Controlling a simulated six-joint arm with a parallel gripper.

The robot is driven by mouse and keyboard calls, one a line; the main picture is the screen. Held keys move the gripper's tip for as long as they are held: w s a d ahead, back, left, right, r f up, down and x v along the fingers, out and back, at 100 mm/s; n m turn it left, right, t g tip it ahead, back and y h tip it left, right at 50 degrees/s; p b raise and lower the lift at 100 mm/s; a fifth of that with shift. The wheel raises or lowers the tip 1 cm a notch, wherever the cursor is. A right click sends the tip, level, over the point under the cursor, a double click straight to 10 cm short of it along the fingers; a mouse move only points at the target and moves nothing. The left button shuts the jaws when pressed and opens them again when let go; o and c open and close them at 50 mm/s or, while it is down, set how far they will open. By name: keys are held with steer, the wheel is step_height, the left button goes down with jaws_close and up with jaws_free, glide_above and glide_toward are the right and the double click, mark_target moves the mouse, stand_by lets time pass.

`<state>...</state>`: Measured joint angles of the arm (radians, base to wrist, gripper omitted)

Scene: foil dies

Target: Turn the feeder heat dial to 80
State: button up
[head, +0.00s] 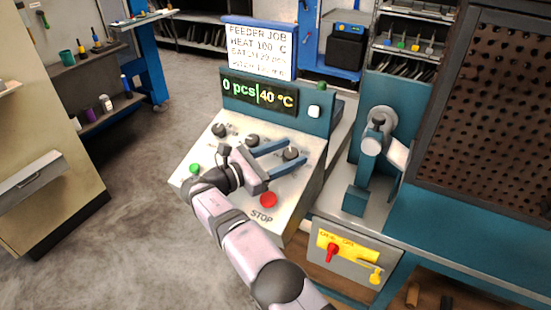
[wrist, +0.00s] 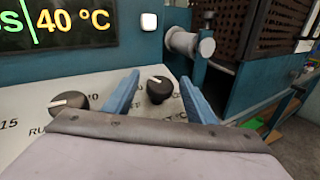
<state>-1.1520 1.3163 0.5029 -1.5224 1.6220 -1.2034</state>
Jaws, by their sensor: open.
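The heat dial is a black knob with a white mark (head: 290,153), the rightmost of three on the sloped panel. It also shows in the wrist view (wrist: 160,90), with "°C" printed beside it and its mark toward the upper left. My gripper (head: 299,150) is open, its two blue fingers either side of this dial. In the wrist view my gripper (wrist: 160,85) has the dial between its fingers, with gaps on both sides; no contact shows. The display (head: 259,95) reads "0 pcs" and "40 °C".
Two other black dials (head: 252,140) (head: 218,130) sit to the left. A green button (head: 195,168) and a red stop button (head: 268,200) are on the panel near my arm. A grey roller mechanism (head: 380,125) stands to the right.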

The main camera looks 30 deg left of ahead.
mark_target(290, 152)
steer(key=v, duration=0.4)
steer(key=shift+s+a, duration=0.15)
steer(key=shift+v, duration=0.75)
steer(key=shift+s, duration=0.1)
